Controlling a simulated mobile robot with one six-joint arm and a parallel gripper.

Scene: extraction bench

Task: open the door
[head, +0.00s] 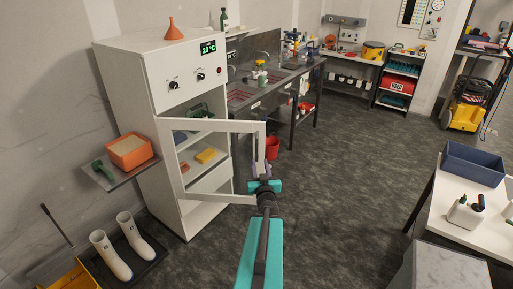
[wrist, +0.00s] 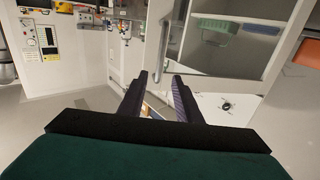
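The white cabinet (head: 127,72) stands at left in the head view. Its framed door (head: 222,126) is partly open, swung out from the front, and the shelves show behind it. My gripper (head: 261,168) is at the door's free edge, low down. In the wrist view its two dark fingers (wrist: 160,82) stand apart with a gap between them. A grey bar, which looks like the door handle (wrist: 171,40), lies beyond the fingertips. I cannot tell whether the fingers touch it.
A side shelf with an orange box (head: 129,151) juts from the cabinet's left. White boots (head: 110,255) stand on the floor below. A sink bench (head: 275,85) is behind the door, with a red bucket (head: 272,147) beneath. Open floor lies to the right, before a white table (head: 455,235).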

